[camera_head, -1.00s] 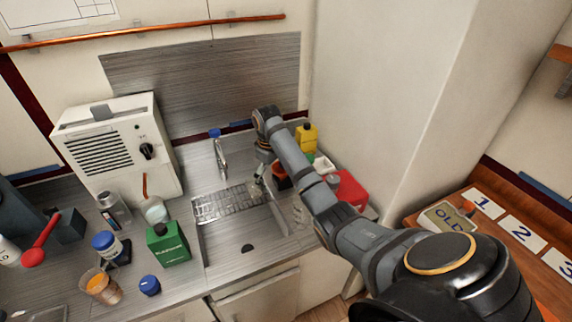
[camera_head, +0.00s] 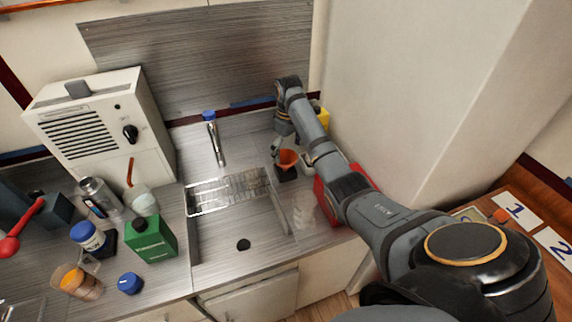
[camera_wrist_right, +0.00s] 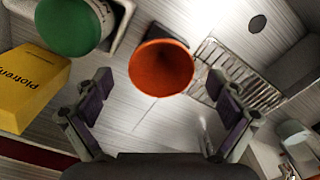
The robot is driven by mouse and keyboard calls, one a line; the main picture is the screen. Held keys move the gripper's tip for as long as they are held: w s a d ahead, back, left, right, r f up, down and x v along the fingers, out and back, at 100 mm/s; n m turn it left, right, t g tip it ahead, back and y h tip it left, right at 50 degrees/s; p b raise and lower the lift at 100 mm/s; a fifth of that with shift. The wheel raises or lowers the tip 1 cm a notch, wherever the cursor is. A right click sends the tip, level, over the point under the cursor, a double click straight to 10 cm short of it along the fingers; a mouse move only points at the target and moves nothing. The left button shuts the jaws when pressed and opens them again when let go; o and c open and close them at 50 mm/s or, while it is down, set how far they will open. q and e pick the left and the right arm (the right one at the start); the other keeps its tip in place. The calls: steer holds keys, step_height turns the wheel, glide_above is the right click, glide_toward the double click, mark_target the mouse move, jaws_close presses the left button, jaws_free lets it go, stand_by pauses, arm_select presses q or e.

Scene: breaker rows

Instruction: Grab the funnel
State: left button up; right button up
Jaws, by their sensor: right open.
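The orange funnel (camera_head: 288,156) sits on the counter right of the sink, with a dark block (camera_head: 286,174) under it in the head view. In the right wrist view the funnel (camera_wrist_right: 160,66) shows its round wide mouth, between and ahead of the finger tips. My right gripper (camera_head: 277,145) is open and empty, just left of and behind the funnel. In the wrist view its two fingers (camera_wrist_right: 158,84) stand wide apart, with no clear contact with the funnel. My left gripper is not in view.
The sink (camera_head: 240,222) with a wire rack (camera_head: 228,190) lies left of the funnel, and a faucet (camera_head: 212,140) behind it. A yellow box (camera_wrist_right: 28,85) and a green round thing (camera_wrist_right: 70,25) are close by. A red box (camera_head: 325,205) is partly hidden by my arm.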

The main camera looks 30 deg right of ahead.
mark_target(288, 158)
steer(key=f, duration=0.3)
steer(key=shift+s+a+f+p, duration=0.1)
steer(key=shift+a+f+p, duration=0.1)
steer(key=shift+p, duration=0.15)
steer(key=shift+d+f, duration=0.15)
steer(key=shift+f, duration=0.05)
steer(key=shift+r, duration=0.1)
steer(key=c, duration=0.8)
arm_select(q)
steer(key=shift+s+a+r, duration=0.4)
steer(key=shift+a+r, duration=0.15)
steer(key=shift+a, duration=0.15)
arm_select(e)
steer(key=c, duration=0.4)
steer(key=shift+c, duration=0.3)
